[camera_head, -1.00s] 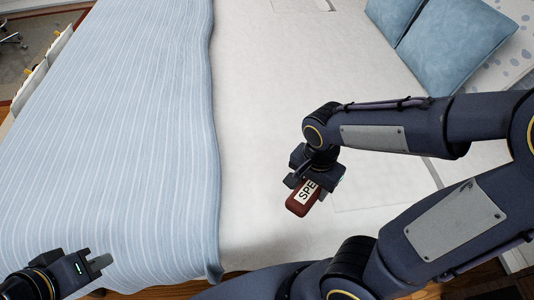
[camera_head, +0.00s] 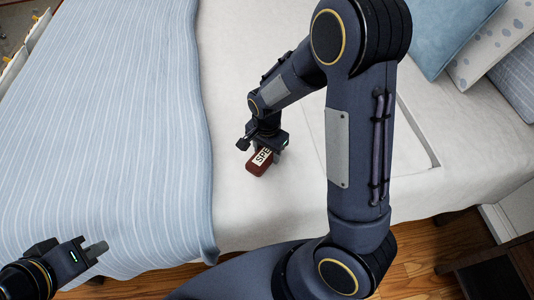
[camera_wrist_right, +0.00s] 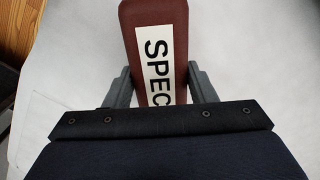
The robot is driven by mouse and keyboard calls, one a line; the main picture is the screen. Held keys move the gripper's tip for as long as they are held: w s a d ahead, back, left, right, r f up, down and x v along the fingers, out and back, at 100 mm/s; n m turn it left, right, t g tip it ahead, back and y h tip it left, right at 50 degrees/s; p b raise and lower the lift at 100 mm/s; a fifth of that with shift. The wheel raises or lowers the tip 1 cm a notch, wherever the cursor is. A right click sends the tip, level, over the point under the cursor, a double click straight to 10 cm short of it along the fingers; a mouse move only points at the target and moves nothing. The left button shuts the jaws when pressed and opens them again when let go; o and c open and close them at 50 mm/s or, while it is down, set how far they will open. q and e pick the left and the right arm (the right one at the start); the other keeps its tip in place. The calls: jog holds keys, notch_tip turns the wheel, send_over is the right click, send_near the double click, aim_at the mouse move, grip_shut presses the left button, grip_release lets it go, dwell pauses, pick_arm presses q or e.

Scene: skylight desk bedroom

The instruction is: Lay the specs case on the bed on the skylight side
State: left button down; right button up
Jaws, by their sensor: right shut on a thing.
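The specs case (camera_head: 258,163) is dark red-brown with a white label reading "SPE" in the head view. In the right wrist view the case (camera_wrist_right: 181,30) shows "SPEC" between the two fingers. My right gripper (camera_head: 262,150) is shut on it, over the white sheet of the bed (camera_head: 235,100). I cannot tell whether the case touches the sheet. My left gripper (camera_head: 96,250) is empty at the lower left, near the blue striped cover; its fingers' gap is not clear.
The blue striped cover (camera_head: 120,120) lies over the left of the bed. Pillows (camera_head: 445,30) lie at the upper right. A rectangular outline (camera_head: 400,130) marks the sheet right of my arm. Wooden floor and a dark piece of furniture (camera_head: 490,275) show at lower right.

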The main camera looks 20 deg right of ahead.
jog(key=shift+f, duration=0.85)
jog(key=shift+f, duration=0.1)
jog(key=o, duration=0.5)
jog(key=shift+f, duration=0.1)
jog(key=o, duration=0.5)
